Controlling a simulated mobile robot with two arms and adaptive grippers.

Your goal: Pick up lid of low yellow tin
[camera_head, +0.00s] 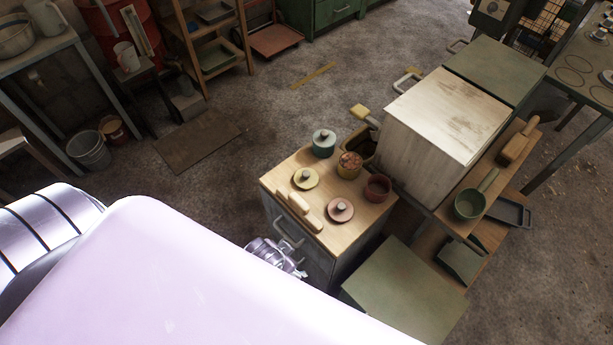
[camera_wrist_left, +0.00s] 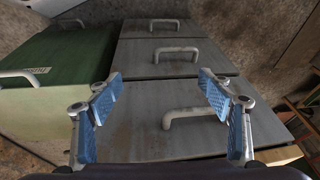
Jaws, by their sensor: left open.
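The low yellow tin with its lid (camera_head: 306,178) sits on the wooden top of a small grey cabinet, left of the other tins. The lid has a small dark knob and looks seated on the tin. The tin is not visible in the left wrist view. My left gripper (camera_head: 275,257) is partly hidden behind my arm, in front of the cabinet and apart from the tin. In the left wrist view the left gripper (camera_wrist_left: 160,78) is open and empty, with blue pads facing grey drawer fronts. My right gripper is not in view.
A wooden piece (camera_head: 305,212) lies near the front edge. Drawer handles (camera_wrist_left: 190,113) protrude. A white box (camera_head: 440,118) stands right.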

